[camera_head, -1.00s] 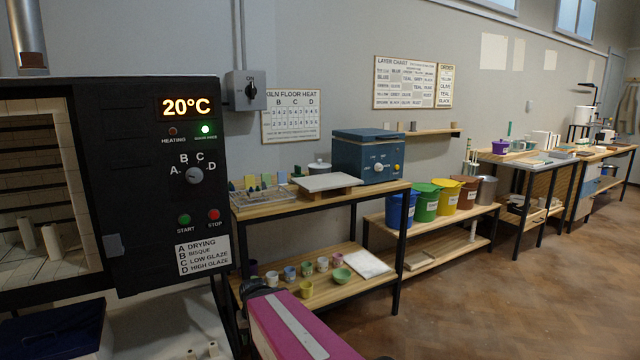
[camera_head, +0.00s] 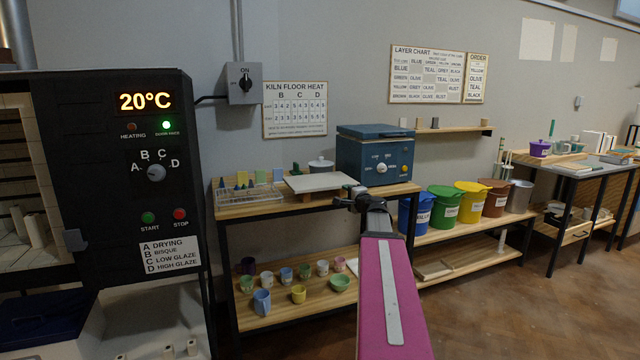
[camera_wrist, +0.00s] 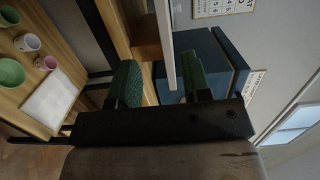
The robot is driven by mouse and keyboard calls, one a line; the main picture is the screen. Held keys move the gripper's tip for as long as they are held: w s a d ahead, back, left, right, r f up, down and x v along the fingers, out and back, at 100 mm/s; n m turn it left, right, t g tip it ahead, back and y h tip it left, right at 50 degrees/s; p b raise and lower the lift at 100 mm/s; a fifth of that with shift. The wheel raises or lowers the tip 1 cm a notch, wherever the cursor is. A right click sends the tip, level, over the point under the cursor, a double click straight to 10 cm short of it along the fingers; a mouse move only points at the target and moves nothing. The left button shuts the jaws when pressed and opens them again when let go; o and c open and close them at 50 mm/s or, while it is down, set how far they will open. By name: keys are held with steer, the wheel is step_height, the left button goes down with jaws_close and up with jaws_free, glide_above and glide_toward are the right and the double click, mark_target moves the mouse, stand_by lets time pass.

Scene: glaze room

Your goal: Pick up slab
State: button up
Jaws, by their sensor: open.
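A white slab (camera_head: 320,182) lies flat on wooden supports on the upper shelf, left of the blue box with dials. In the wrist view the slab (camera_wrist: 165,42) shows edge-on, as a narrow pale strip running into the gap between the green-padded fingers. My gripper (camera_head: 354,197) is at the slab's right front corner; the wrist view shows the gripper (camera_wrist: 166,82) open, one finger on each side of the slab's edge. I cannot tell whether either finger touches it. Another white slab (camera_wrist: 52,100) lies on the lower shelf, mostly hidden by my arm in the head view.
The blue box (camera_head: 375,155) stands close behind and right of the slab. A wire rack (camera_head: 250,196) with coloured tiles and a lidded pot (camera_head: 320,165) are nearby. Several cups and a green bowl (camera_head: 340,283) stand below. Coloured buckets (camera_head: 445,205) stand to the right.

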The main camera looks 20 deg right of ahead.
mark_target(334, 183)
steer(key=shift+w+a+r, duration=0.1)
steer(key=shift+w+a, duration=0.15)
steer(key=shift+w, duration=1.5)
steer(key=shift+w+a+r, duration=0.1)
steer(key=shift+w+a, duration=0.2)
steer(key=shift+w, duration=1.5)
steer(key=shift+w+a+r, duration=0.1)
steer(key=shift+w+a, duration=0.15)
steer(key=shift+w, duration=1.5)
jaws_close()
